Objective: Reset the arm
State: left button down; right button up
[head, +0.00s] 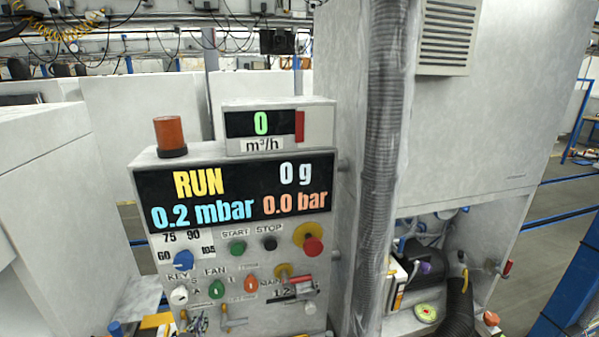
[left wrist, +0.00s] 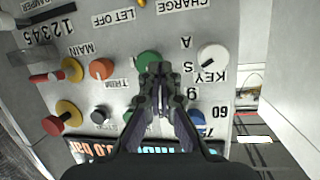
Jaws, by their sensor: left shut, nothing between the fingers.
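My left gripper (left wrist: 160,72) shows in the left wrist view with its fingers closed together and nothing between them. It is in front of the control panel (head: 150,245), which appears upside down in that view. The fingers overlap the green fan knob (left wrist: 148,60) in the picture; I cannot tell whether they touch it. The white key knob (left wrist: 212,57) is to the right of the fingertips, and the orange knob (left wrist: 101,68) to the left. The gripper is not clear in the head view. My right gripper is in neither view.
The display (head: 235,190) reads RUN, 0 g, 0.2 mbar and 0.0 bar. A red mushroom button (head: 313,246) sticks out at its lower right. A thick grey hose (head: 383,150) runs down beside the panel. An orange beacon (head: 170,133) stands on top.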

pick_arm(q)
jog(key=s+d+f+m+g+h, duration=0.1)
jog(key=s+f+g, duration=0.35)
jog(key=s, duration=0.55)
jog(key=s+d+f+g, duration=0.1)
jog(key=s+f+g, duration=0.4)
jog(key=s, duration=0.6)
notch_tip(320, 180, down, 25)
jog(key=s+a+g+b, duration=0.1)
jog(key=a+g+b, duration=0.1)
jog(key=g+b, duration=0.1)
jog(key=s+a+f+b, duration=0.1)
jog(key=s+f+b, duration=0.1)
jog(key=s+f, duration=1.8)
jog(key=shift+a+f+n+g, duration=0.3)
jog(key=shift+a+f+g, duration=0.15)
jog(key=shift+f, duration=0.5)
